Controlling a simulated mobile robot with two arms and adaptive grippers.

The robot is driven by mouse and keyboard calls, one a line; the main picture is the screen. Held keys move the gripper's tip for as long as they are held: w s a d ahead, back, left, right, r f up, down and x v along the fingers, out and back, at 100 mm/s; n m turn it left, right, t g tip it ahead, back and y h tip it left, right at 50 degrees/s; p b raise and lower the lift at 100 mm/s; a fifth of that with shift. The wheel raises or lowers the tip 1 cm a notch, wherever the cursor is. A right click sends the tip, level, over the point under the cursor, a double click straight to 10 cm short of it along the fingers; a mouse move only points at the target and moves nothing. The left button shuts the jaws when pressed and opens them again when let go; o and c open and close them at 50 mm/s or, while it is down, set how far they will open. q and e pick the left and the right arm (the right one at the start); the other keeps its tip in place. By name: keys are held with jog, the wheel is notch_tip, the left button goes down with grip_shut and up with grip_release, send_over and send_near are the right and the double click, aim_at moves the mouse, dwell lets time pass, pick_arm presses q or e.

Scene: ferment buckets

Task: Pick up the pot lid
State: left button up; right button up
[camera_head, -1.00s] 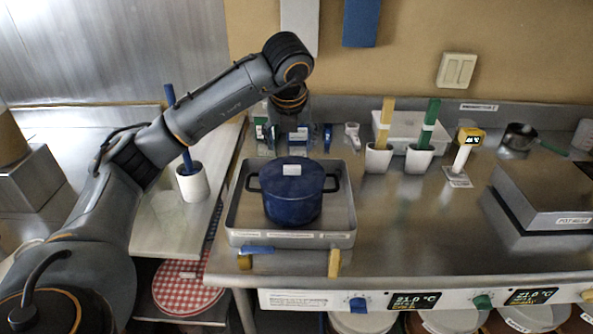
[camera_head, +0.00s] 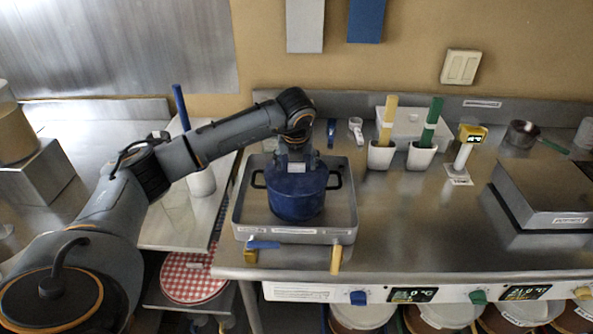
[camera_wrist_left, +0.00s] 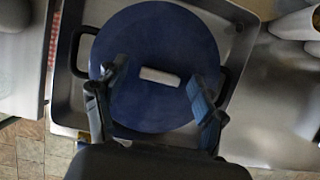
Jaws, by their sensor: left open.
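The blue pot (camera_head: 296,201) stands upright in a shallow metal tray (camera_head: 250,224), with a dark handle on each side. Its blue lid (camera_wrist_left: 165,45) is on top and fills the middle of the left wrist view. A small pale block-like grip (camera_wrist_left: 160,77) shows at the lid's centre. My left gripper (camera_wrist_left: 155,97) is open, with one finger on each side of the pale grip and not closed on it. In the head view the left gripper (camera_head: 296,165) is right above the lid and hides part of it. My right gripper is not in view.
White cups with a yellow stick (camera_head: 389,115) and a green stick (camera_head: 430,120) stand right of the tray. A white cup with a blue stick (camera_head: 181,108) stands left. The counter's middle right is clear.

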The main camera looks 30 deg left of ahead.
aim_at(298, 174)
pick_arm(q)
jog(key=c, duration=1.3)
jog(key=shift+r+b, duration=0.45)
jog(key=shift+r, duration=0.05)
jog(key=v, duration=0.1)
jog(key=b+v, duration=0.1)
jog(key=v, duration=0.1)
jog(key=shift+w+b, duration=0.3)
jog(key=shift+b, duration=0.05)
jog(key=s+d+r+b, duration=0.1)
jog(key=s+d+r, duration=0.3)
jog(key=s+d+r+b, duration=0.1)
jog(key=s+d+r, duration=0.4)
jog(key=shift+s+d+r, duration=0.1)
jog(key=shift+s+d, duration=0.2)
